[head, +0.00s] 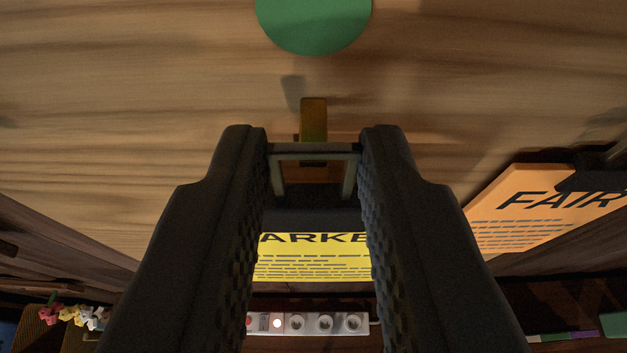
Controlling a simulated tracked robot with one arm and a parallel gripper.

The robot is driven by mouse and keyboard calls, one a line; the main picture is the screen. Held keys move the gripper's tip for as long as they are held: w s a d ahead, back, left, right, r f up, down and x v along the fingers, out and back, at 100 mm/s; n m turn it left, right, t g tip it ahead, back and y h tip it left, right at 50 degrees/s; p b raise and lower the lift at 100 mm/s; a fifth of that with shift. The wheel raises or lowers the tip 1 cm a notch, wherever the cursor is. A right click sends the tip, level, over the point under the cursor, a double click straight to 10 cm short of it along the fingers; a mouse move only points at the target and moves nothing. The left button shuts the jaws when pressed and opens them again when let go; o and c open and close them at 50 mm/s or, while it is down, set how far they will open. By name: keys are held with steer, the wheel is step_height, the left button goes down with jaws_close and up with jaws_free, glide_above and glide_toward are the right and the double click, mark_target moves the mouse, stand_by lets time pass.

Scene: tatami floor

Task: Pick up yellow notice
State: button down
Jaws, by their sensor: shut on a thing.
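The yellow notice (313,262) shows between my gripper's fingers, with the letters "ARKE" and lines of small print readable. Its side edges are hidden behind the fingers. A black clip (315,217) with a grey metal loop (315,150) sits at its top. My gripper (313,145) is shut on this clip, one dark finger on each side. A brass-coloured peg (313,118) on the wooden panel shows right at the loop. I cannot tell whether the loop is around the peg or clear of it.
The wooden panel (130,90) fills the upper view, with a green disc (313,22) at the top. An orange "FAIR" notice (540,208) with a dark clip is at right. Below are a white power strip (310,323) and small coloured items (72,315) at lower left.

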steer(key=s+b, duration=0.3)
steer(key=s, duration=1.2)
steer(key=shift+s, duration=0.3)
steer(key=shift+d, duration=0.1)
